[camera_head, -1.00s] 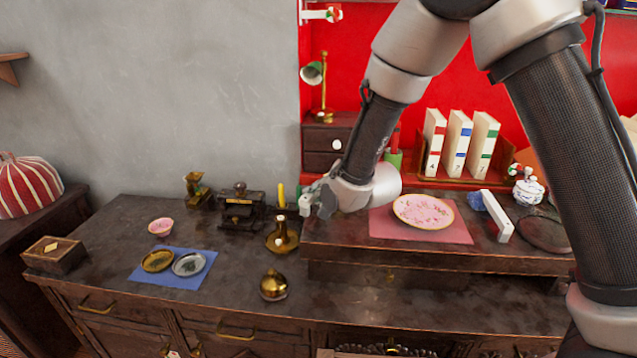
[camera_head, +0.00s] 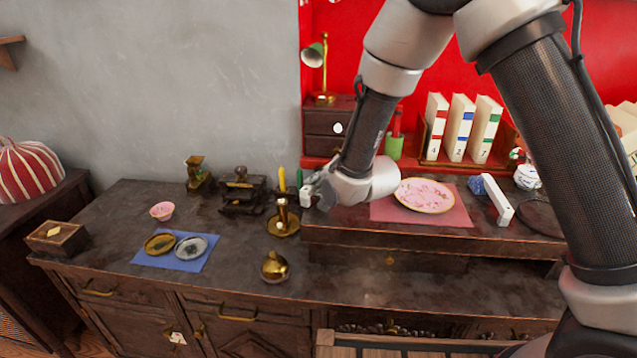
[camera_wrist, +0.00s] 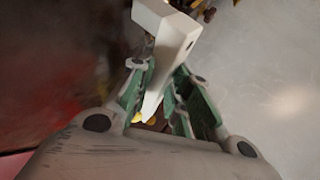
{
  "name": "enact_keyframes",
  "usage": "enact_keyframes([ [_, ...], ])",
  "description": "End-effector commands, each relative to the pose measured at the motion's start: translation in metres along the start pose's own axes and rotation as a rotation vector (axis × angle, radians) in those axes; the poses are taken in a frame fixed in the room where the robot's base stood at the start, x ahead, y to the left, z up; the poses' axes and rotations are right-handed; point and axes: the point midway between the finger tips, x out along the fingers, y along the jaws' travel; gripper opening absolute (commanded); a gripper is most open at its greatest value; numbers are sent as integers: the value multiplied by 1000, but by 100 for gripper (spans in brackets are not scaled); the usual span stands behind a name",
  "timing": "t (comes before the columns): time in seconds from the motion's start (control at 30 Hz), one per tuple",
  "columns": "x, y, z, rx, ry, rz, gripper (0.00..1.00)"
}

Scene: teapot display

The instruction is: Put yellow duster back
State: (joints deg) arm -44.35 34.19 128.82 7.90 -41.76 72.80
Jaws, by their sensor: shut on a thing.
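My gripper (camera_head: 312,192) is at the left end of the raised shelf, just right of a brass stand (camera_head: 283,222). In the wrist view my gripper (camera_wrist: 158,98) is shut on a white, block-ended thing (camera_wrist: 168,30) that narrows between the green-lined fingers. A small white end (camera_head: 306,198) shows at the fingers in the head view. A thin yellow upright piece (camera_head: 282,180) shows above the brass stand. I cannot tell whether it or the held thing is the yellow duster; no yellow shows clearly on the held thing.
A pink plate (camera_head: 424,194) lies on a red mat (camera_head: 440,214) on the raised shelf. A white holder (camera_head: 497,200) is farther right. A round brass pot (camera_head: 274,267) and a blue mat (camera_head: 193,264) with two dishes are on the lower top. Its front is mostly clear.

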Motion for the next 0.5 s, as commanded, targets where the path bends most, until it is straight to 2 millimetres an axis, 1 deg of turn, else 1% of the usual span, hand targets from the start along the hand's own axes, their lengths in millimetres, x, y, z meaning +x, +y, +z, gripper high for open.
enact_keyframes([
  [0.3, 3, 5, 1, 0, 0, 0, 0],
  [0.33, 4, 5, 1, 0, 0, 0, 21],
  [0.4, 3, 5, 1, 0, 0, -1, 33],
  [0.47, 3, 5, 1, 0, 0, 0, 44],
  [0.5, 3, 5, 1, 0, 0, 0, 44],
])
